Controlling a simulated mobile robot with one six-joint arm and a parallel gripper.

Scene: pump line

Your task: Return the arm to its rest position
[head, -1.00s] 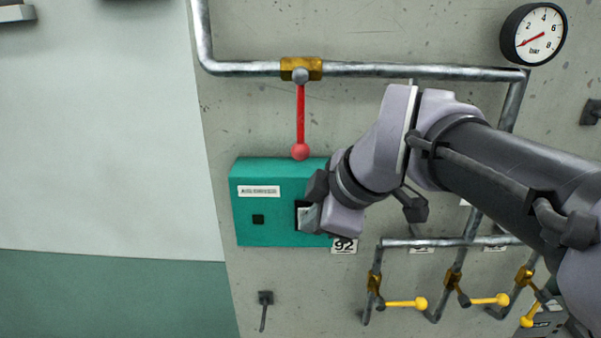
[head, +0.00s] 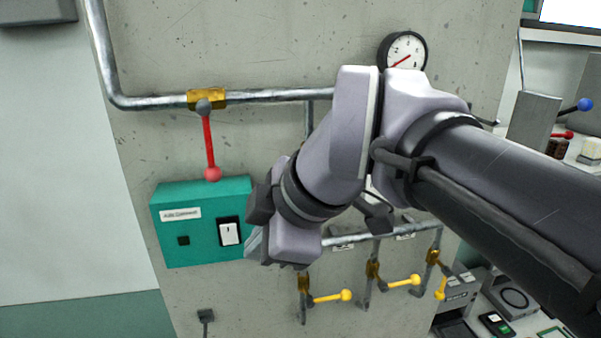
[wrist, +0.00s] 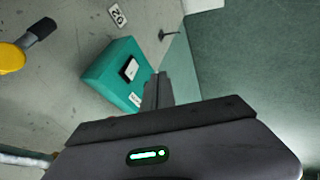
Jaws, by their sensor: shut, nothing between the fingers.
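My gripper (head: 252,248) is at the right edge of the teal switch box (head: 190,258) in the head view, and my arm reaches in from the right. In the wrist view my gripper (wrist: 157,90) is shut and empty, with the fingers together. The teal box (wrist: 112,72) lies beyond the fingers there. Its white rocker switch (head: 229,233) is uncovered in the head view, and it also shows in the wrist view (wrist: 131,68). In the head view I cannot tell the exact gap between gripper and box.
A red-handled valve (head: 210,145) hangs on the pipe above the box. Several yellow-handled valves (head: 330,297) sit below my arm. A pressure gauge (head: 403,52) is above the arm. A bench with devices (head: 497,322) stands at the lower right. The wall at left is clear.

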